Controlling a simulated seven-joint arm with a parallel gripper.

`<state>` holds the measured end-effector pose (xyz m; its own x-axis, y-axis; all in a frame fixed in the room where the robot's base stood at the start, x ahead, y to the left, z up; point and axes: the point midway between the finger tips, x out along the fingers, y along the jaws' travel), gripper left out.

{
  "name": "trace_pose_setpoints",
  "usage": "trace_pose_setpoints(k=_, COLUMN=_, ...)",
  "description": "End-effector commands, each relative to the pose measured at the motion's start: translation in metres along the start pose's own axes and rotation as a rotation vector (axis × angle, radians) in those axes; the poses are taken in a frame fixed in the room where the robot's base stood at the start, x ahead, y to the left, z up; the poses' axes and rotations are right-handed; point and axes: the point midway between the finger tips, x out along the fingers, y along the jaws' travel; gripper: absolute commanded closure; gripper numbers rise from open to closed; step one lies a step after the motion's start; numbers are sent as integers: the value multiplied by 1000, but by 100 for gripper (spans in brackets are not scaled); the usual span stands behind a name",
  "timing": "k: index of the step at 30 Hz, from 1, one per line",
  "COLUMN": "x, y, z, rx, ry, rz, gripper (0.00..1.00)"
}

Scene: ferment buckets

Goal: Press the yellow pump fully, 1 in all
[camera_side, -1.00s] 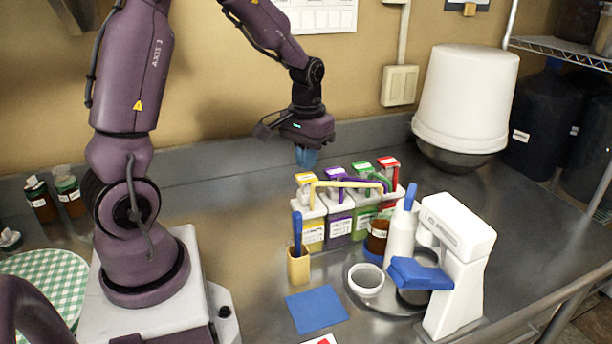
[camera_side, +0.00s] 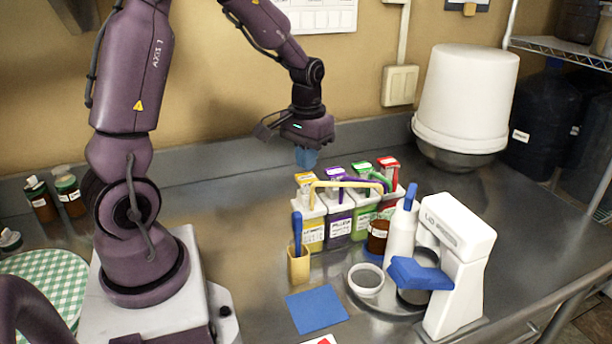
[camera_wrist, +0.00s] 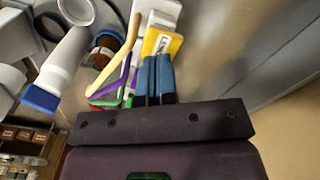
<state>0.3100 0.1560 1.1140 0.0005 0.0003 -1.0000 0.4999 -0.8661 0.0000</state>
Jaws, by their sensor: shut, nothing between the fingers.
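The yellow pump (camera_side: 305,178) is the leftmost in a row of pump containers, with its head raised and its long yellow spout reaching to the right. Its labelled yellow top (camera_wrist: 160,43) and its spout (camera_wrist: 119,62) also show in the wrist view. My gripper (camera_side: 306,165) has blue fingers, shut and empty, pointing down just above and behind the yellow head. A small gap seems to separate them, but contact is hard to judge. In the wrist view the shut fingertips (camera_wrist: 156,62) lie close below the yellow top and partly cover it.
Purple (camera_side: 335,172), green (camera_side: 362,168) and red (camera_side: 388,163) pumps stand to the right in the same row. A yellow holder (camera_side: 298,266) with a blue-handled tool, a white cup (camera_side: 366,280) and a white bench device (camera_side: 458,260) stand in front. A blue mat (camera_side: 317,311) lies at the front.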

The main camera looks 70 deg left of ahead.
Motion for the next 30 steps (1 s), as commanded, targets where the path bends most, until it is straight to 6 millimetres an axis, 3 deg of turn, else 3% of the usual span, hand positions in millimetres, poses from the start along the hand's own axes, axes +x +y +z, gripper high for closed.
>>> trace_pose_setpoints(k=30, x=36, y=0, z=0, rx=0, ry=-1, rz=0, gripper=100)
